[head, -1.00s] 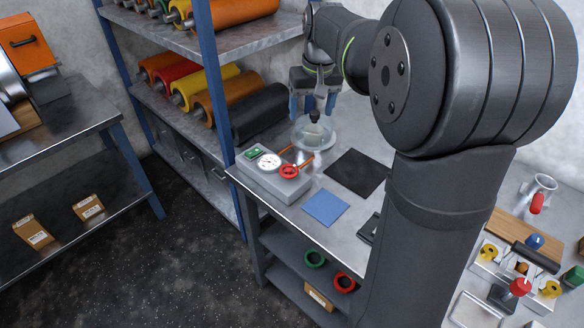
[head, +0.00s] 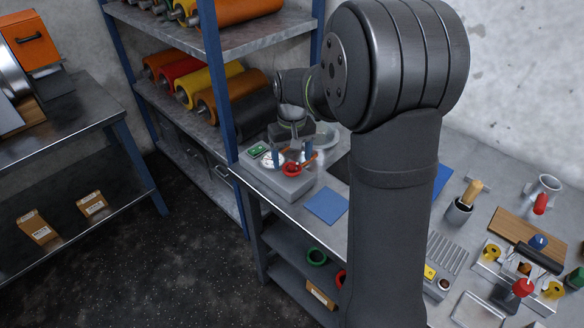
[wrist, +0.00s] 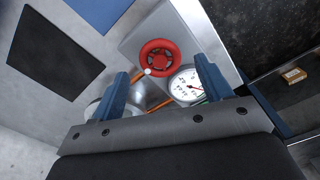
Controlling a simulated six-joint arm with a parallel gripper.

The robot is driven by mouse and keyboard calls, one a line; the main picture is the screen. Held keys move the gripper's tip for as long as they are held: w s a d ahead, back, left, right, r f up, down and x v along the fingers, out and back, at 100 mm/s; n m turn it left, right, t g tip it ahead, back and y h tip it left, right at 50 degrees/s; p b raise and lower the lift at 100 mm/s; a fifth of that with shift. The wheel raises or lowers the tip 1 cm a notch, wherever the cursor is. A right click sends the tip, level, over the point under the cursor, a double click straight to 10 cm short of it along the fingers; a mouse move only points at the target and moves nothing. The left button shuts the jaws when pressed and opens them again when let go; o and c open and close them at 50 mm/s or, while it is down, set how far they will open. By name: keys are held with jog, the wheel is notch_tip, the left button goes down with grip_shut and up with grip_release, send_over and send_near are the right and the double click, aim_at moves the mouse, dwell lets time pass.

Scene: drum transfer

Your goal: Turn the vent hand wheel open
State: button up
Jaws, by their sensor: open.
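The red hand wheel (head: 291,169) sits on top of a grey box (head: 289,188) at the bench's left end. In the wrist view the wheel (wrist: 159,57) shows a pale knob on its rim, ahead of and between my fingers. My gripper (head: 292,153) is open and empty, above the box and just behind the wheel in the head view. Its two blue fingers point down and look apart from the wheel; the exact height gap is hard to tell. A white dial gauge (wrist: 187,86) lies beside the wheel, partly near the right finger.
An orange pipe (wrist: 156,104) runs from the box towards a clear round vessel (head: 326,137) behind. A blue mat (head: 326,206) and a black mat (wrist: 54,52) lie flat nearby. A roller rack (head: 234,100) stands close on the left.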

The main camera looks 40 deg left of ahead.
aim_at(292, 167)
jog(key=shift+f, duration=2.4)
jog(key=c, duration=1)
